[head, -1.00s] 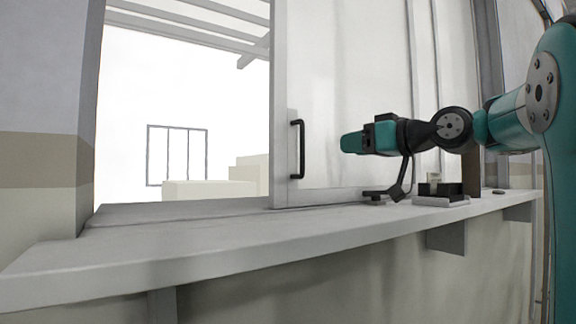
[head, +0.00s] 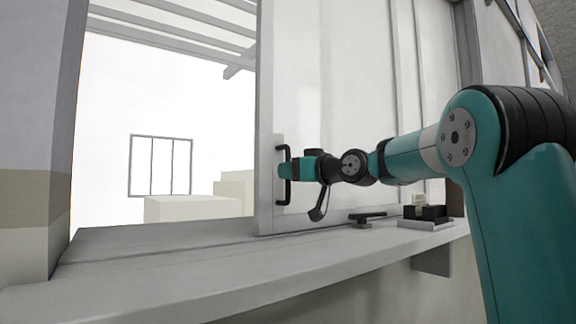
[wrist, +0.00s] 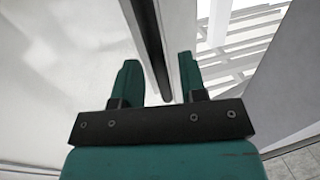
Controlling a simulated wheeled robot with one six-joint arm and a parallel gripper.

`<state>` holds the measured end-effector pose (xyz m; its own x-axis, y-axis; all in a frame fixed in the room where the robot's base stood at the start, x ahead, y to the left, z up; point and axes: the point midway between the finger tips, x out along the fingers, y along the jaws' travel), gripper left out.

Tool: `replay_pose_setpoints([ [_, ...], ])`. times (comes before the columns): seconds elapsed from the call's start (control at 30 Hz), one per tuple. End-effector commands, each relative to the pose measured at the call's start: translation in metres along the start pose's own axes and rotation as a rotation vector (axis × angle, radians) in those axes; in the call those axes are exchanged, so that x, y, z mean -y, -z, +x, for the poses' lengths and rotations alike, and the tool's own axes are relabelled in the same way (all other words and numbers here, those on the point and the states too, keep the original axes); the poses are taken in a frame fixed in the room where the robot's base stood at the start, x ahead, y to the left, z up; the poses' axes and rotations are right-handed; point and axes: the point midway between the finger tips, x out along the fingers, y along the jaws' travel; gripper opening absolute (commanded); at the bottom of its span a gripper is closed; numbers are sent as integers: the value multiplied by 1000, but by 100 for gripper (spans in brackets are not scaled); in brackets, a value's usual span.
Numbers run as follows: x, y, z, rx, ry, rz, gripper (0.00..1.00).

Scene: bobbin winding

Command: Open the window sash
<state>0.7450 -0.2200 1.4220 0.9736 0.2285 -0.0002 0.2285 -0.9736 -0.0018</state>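The window sash (head: 330,80) is a pale sliding panel covering the right part of the opening; the left part stands clear to the outside. A black vertical bar handle (head: 288,195) is fixed near the sash's left edge. My gripper (head: 284,170) is at the middle of the handle, its teal fingers partly covering it. In the wrist view the two fingers of my gripper (wrist: 158,62) are apart, and the dark handle bar (wrist: 148,45) runs between them. A gap shows on either side of the bar; I cannot tell its depth relative to the fingertips.
A pale sill (head: 150,255) runs below the window. A flat dark item (head: 366,217) and a small dark holder on a light base (head: 428,218) sit on it to the right. A wall post (head: 40,130) bounds the opening at left.

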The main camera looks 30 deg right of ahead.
Motion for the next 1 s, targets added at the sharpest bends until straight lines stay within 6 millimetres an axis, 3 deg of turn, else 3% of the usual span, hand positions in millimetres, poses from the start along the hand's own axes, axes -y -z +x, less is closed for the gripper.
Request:
replay_pose_setpoints([
  [0.2, 0, 0, 15, -1, -1, 0, 38],
  [0.47, -1, 0, 15, -1, -1, 0, 38],
  [0.63, -1, 0, 15, 0, -1, 0, 0],
  [1.0, 0, -1, 21, 2, 18, 1, 0],
])
